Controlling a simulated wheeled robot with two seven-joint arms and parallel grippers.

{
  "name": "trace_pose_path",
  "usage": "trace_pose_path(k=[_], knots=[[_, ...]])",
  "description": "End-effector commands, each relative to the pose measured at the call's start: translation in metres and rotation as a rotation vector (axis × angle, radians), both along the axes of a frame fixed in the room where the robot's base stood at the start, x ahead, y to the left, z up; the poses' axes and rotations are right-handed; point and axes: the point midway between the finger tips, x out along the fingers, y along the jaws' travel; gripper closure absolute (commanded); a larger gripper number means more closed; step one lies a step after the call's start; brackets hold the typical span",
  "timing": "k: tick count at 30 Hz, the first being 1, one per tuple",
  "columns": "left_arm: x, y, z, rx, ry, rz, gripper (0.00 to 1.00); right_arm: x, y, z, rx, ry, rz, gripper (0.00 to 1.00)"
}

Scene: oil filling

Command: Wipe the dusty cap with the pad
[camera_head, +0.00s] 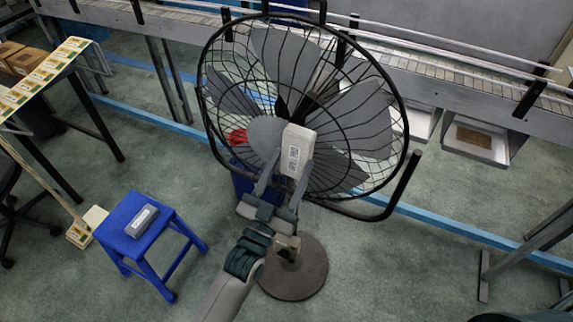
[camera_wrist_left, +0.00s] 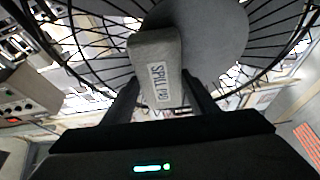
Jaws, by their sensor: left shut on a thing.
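My left gripper (camera_head: 289,168) is shut on a pale grey pad (camera_head: 297,150) and holds it upright in front of a large floor fan. The pad also shows in the left wrist view (camera_wrist_left: 156,62), with a "SPILL PAD" label facing the camera. The round grey cap (camera_head: 266,134) sits at the middle of the fan's wire guard. In the left wrist view the cap (camera_wrist_left: 212,28) is right behind the pad, which overlaps its lower left part. I cannot tell whether pad and cap touch. Dust on the cap is not clear. My right gripper is not in view.
The fan's black guard (camera_head: 405,120) and round base (camera_head: 297,270) surround my left arm's reach. A blue stool (camera_head: 120,218) bearing a grey block (camera_head: 142,221) stands at left. A conveyor (camera_head: 440,70) runs behind.

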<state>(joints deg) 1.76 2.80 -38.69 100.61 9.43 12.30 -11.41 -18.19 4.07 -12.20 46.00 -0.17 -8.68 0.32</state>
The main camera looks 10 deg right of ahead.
Motion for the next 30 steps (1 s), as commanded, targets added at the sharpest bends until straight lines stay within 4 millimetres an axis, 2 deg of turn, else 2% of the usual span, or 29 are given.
trace_pose_path(k=[11,30], knots=[[-0.005,0.004,0.001,0.001,0.002,-0.001,0.65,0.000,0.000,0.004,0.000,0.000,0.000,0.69],[-0.046,0.034,0.000,0.000,0.001,0.000,0.65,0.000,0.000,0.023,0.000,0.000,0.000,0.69]])
